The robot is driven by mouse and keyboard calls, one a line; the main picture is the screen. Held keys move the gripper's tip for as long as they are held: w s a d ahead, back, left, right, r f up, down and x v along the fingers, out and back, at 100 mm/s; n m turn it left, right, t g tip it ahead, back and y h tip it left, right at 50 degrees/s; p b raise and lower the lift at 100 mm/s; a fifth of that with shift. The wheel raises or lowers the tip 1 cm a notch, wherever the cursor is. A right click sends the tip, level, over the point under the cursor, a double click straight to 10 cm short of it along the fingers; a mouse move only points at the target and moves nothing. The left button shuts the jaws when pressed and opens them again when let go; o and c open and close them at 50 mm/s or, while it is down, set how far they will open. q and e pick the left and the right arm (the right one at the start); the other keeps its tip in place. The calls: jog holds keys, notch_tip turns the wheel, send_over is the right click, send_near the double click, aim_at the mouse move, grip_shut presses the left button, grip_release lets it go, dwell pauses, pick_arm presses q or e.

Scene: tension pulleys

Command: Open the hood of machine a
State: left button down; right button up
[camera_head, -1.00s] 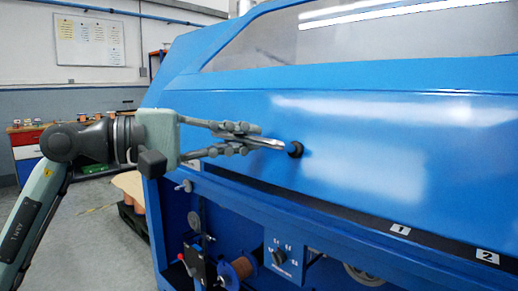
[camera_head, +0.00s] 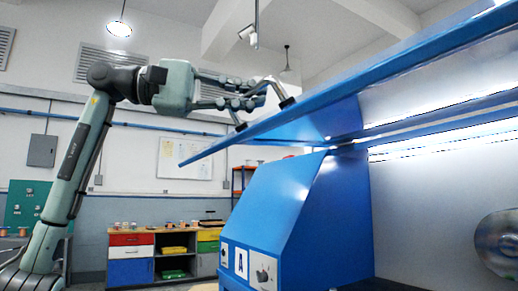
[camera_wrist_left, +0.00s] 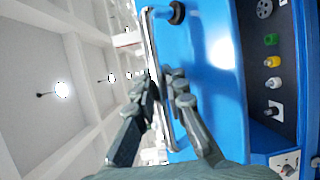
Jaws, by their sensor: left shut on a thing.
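Machine a (camera_head: 290,220) is blue and bears an "A" label. Its blue hood (camera_head: 370,75) is raised and tilted up over the bright interior. A metal bar handle (camera_head: 281,92) is fixed near the hood's front edge. My left gripper (camera_head: 262,96) reaches in from the left, high up, and is shut on this handle. In the left wrist view the fingers (camera_wrist_left: 166,80) close around the long silver handle (camera_wrist_left: 151,45) beside the blue hood face (camera_wrist_left: 213,80). My right gripper is not in view.
Behind stands a cabinet (camera_head: 131,238) with coloured drawers. A whiteboard (camera_head: 184,157) hangs on the back wall. A round metal part (camera_head: 497,243) shows inside the machine at the right. The left wrist view shows a panel with coloured knobs (camera_wrist_left: 273,62).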

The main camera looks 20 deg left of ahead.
pick_arm(q)
notch_tip(320, 180, up, 11)
dwell(0.3)
jog(key=shift+a, duration=0.1)
jog(key=c, duration=1.6)
grip_release()
jog(key=shift+s+a, duration=0.2)
jog(key=shift+o, duration=0.2)
jog(key=shift+w+d, duration=0.1)
